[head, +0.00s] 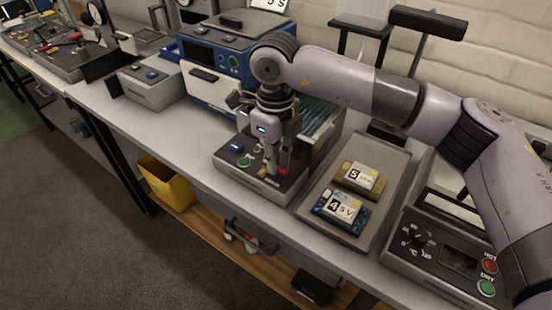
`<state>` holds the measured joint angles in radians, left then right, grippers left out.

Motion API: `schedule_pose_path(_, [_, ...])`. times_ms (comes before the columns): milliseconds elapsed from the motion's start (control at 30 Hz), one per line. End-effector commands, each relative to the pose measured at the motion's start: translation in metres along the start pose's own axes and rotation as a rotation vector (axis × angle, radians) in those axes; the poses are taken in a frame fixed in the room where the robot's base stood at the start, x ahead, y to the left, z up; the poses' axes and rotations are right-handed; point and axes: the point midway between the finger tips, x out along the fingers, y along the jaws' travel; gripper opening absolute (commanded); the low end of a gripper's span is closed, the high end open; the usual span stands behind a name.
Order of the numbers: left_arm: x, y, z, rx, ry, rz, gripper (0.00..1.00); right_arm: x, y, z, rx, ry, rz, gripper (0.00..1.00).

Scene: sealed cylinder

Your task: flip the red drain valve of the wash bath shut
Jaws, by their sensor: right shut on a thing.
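My right gripper (273,168) reaches down from the right over a grey unit (248,187) with a dark top panel, which seems to be the wash bath. Its fingers are shut at a small red part, which looks like the red drain valve (284,169). The fingers partly hide this part, so its exact angle cannot be told. A blue button (235,147) and a green button (244,162) sit on the panel left of the fingers. My left gripper is not in view.
Right of the unit, a grey tray (388,187) holds two labelled blocks, "5" (360,178) and "4" (341,209). A control box (450,262) stands farther right. A blue machine (217,57) stands behind left. A yellow bin (166,183) is below.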

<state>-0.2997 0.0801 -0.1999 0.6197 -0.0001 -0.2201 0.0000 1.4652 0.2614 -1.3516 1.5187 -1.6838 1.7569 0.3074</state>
Motion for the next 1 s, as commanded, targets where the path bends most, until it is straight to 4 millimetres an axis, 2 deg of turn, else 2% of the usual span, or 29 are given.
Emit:
schedule_pose_path(167, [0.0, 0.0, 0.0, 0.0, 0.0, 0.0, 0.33, -0.002, -0.001, 0.001, 0.004, -0.006, -0.001, 0.0])
schedule_pose_path(200, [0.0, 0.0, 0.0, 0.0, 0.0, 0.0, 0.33, -0.002, -0.001, 0.001, 0.004, -0.006, -0.001, 0.14])
schedule_pose_path(500, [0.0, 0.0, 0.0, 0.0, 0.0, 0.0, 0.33, -0.001, 0.0, 0.001, 0.002, -0.003, -0.001, 0.33])
schedule_pose_path(833, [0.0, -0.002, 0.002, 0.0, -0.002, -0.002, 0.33, -0.004, -0.001, 0.001, 0.001, -0.002, -0.001, 0.33])
schedule_pose_path(1000, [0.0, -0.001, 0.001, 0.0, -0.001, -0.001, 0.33, -0.028, -0.001, 0.001, 0.001, -0.005, -0.003, 0.33])
